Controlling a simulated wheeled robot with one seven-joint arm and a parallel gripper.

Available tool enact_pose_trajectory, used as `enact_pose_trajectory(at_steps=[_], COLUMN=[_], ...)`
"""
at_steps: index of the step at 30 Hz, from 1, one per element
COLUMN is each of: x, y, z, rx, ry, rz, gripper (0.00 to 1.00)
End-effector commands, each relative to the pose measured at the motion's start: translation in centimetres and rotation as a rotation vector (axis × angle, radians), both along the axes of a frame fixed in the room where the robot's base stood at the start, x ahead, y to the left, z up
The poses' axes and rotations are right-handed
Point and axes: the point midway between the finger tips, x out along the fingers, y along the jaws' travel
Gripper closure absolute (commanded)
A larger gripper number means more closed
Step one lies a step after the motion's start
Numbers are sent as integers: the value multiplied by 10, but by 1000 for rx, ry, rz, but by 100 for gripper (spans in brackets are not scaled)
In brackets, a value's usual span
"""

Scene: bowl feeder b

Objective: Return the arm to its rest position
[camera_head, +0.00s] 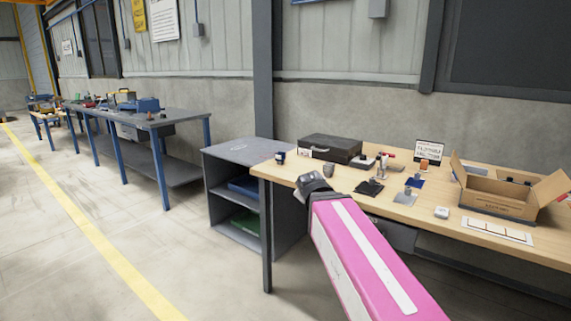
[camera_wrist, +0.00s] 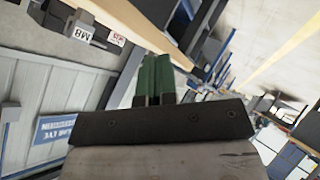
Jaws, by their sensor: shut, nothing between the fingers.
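My arm, with a pink and white link, reaches in from the bottom right of the head view. Its dark wrist end (camera_head: 314,187) is in front of the left end of the wooden table (camera_head: 283,171), and I cannot make out the fingers there. In the wrist view my gripper (camera_wrist: 154,62) shows two green fingers side by side, shut and empty. The wrist view is tilted and looks across the hall, with no object close to the fingertips.
The table carries a black case (camera_head: 330,148), an open cardboard box (camera_head: 512,193), a small white item (camera_head: 441,212) and several small parts. A grey shelf unit (camera_head: 240,152) stands at its left. A long workbench (camera_head: 150,118) is further left. The floor at left is clear.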

Motion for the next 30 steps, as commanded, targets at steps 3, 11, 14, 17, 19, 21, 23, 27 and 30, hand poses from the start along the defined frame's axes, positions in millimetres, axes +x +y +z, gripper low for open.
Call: enact_pose_trajectory(at_steps=[3, 11, 14, 17, 19, 21, 23, 27, 30], x=[-5, -39, -59, -81, -97, -113, -124, -143, -148], y=[-14, -56, -71, -85, -93, -100, -104, -110, -112], z=[-31, -131, -168, -204, -226, -245, -257, -275, -280], rx=[41, 176, 230, 280, 311, 338, 356, 384, 392], ry=[83, 366, 484, 599, 676, 743, 791, 868, 889], rz=[-55, -264, -360, -460, -529, -589, -635, -705, -727], gripper=[100, 100, 100, 100, 100, 100, 100, 100, 100])
